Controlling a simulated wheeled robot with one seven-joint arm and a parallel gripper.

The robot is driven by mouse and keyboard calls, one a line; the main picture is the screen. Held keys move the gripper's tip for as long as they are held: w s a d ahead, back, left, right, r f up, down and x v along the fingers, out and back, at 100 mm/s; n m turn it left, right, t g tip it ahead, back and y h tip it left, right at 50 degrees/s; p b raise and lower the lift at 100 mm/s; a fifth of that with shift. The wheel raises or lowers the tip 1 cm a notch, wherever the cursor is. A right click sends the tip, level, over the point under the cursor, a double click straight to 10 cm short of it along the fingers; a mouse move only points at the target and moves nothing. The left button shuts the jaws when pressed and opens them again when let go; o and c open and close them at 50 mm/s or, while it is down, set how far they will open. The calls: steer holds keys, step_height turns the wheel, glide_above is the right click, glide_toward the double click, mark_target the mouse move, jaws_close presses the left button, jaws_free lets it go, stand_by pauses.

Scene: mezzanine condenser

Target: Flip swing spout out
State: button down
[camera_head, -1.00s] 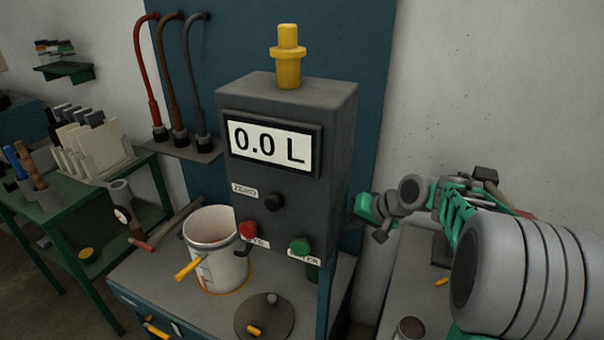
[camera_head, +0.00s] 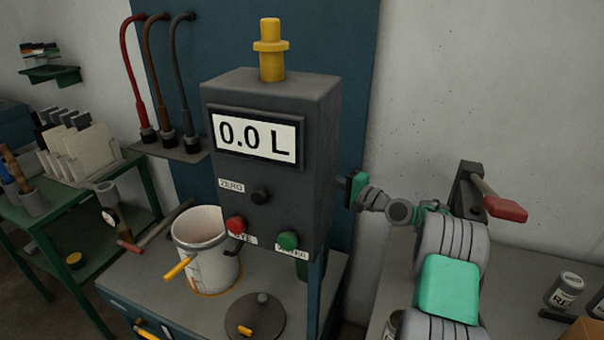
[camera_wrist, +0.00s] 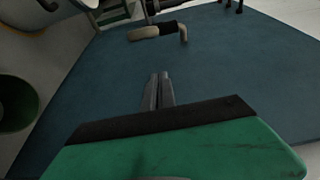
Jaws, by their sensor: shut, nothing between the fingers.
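A grey dispenser box (camera_head: 271,185) with a "0.0 L" display and a yellow fitting on top stands over the bench. A small dark hooked tube (camera_head: 234,252), which may be the swing spout, shows under its lower left edge by the white bucket's rim. I cannot tell for sure that it is the spout. My gripper (camera_head: 354,190) is at the right side of the box, its fingers hidden in the head view. In the wrist view my gripper (camera_wrist: 158,78) is shut and empty, pointing across a blue surface. A pale-handled hooked part (camera_wrist: 158,31) lies beyond the fingertips.
The white bucket (camera_head: 208,255) with a yellow handle stands below the box at left. A round dark lid (camera_head: 255,318) lies in front. Red and green buttons (camera_head: 288,240) are on the box front. Three hoses (camera_head: 180,80) hang behind at left.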

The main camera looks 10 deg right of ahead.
steer(key=w+a+p, duration=0.4)
steer(key=w+a, duration=0.2)
steer(key=a, duration=0.3)
steer(key=shift+a, duration=0.25)
